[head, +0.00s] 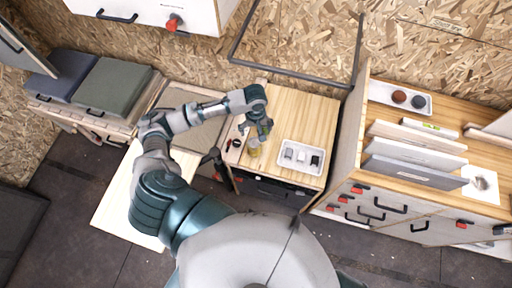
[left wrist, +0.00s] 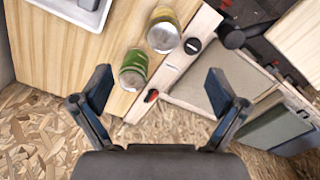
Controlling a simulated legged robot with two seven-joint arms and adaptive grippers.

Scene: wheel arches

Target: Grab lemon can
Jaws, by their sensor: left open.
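A yellow can (head: 253,147) stands on the wooden top, near its front left part. In the left wrist view the yellow can (left wrist: 163,30) shows its silver lid. A green can (left wrist: 133,70), also with a silver lid, stands beside it, closer to my gripper; I cannot read either label. My left gripper (head: 260,125) is above the cans in the head view. In the left wrist view its fingers (left wrist: 158,92) are wide apart with nothing held between them. The green can lies just beyond the fingertips. My right gripper is not in view.
A white tray (head: 300,156) with small items is to the right of the cans. A black round knob (left wrist: 193,46) is next to the yellow can. A tall panel (head: 345,140) bounds the top on the right. The wooden top behind the tray is clear.

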